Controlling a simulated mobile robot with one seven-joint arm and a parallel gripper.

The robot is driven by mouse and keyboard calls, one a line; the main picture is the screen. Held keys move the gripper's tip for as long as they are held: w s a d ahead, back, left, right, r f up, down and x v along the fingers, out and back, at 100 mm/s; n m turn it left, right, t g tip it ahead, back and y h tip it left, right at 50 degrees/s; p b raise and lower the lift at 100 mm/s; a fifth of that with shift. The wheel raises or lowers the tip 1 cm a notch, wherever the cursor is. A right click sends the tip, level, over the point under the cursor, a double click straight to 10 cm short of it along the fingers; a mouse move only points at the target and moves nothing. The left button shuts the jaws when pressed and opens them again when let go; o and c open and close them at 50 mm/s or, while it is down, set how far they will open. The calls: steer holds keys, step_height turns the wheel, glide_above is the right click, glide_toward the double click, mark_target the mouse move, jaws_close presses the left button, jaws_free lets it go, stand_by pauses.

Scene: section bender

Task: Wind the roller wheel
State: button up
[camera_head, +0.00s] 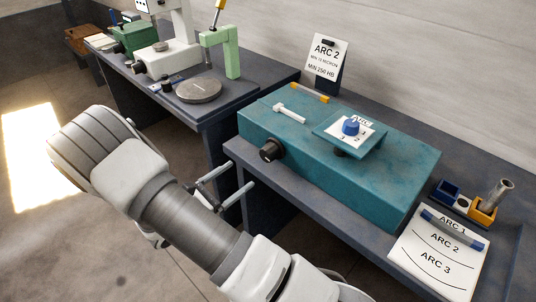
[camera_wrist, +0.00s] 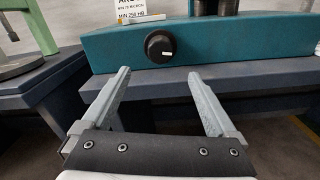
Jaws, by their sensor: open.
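A teal bender body (camera_head: 340,160) sits on a dark grey bench. A black round knob with a white mark (camera_head: 271,150), the only wheel-like part I see, sticks out of its front face. In the wrist view this black knob (camera_wrist: 160,46) is ahead, roughly between the fingers, with its white mark pointing right.
The bench's front edge (camera_wrist: 240,76) runs just beyond my fingertips. An ARC 2 sign (camera_head: 324,58) stands behind the bender. An ARC 1–3 sheet (camera_head: 437,255) and small blue and yellow holders (camera_head: 484,212) are at right. A neighbouring bench with a green-armed device (camera_head: 231,55) is left.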

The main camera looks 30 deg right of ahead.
mark_target(264, 156)
steer(key=x, duration=1.3)
steer(key=shift+f, duration=0.1)
steer(key=c, duration=1.4)
steer(key=shift+o, duration=0.2)
